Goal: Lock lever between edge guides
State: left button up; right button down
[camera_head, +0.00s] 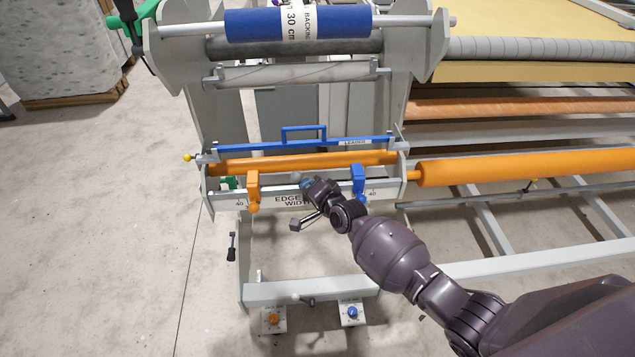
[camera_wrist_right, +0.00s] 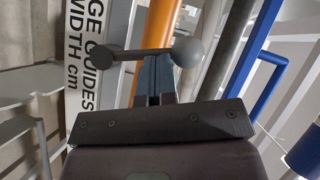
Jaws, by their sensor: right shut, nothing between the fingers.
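My right gripper (camera_head: 306,183) is at the edge-guide rail, between the orange edge guide (camera_head: 253,190) on the left and the blue edge guide (camera_head: 358,180) on the right. In the right wrist view its bluish fingers (camera_wrist_right: 155,78) are shut and empty. There a dark lever (camera_wrist_right: 135,54) with a round grey knob (camera_wrist_right: 187,52) crosses just at the fingertips. I cannot tell whether the fingers touch it. In the head view the gripper largely hides the lever. My left gripper is not in view.
The white rail carries "EDGE GUIDES WIDTH" lettering (camera_wrist_right: 88,50). An orange roller (camera_head: 300,162) and a blue leader bar with handle (camera_head: 303,134) lie just behind it. A blue roll (camera_head: 255,24) is higher up. Below stand an orange knob (camera_head: 272,317) and a blue knob (camera_head: 352,312).

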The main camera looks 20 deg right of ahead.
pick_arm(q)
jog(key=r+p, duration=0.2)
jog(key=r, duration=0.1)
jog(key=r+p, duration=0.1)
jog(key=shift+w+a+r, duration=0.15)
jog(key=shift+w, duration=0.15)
pick_arm(e)
jog(key=shift+w+a+f+n+g+h, duration=0.1)
jog(key=shift+w+a+n+g+h, duration=0.1)
jog(key=shift+a+n+g+h, duration=0.45)
jog(key=shift+n, duration=0.25)
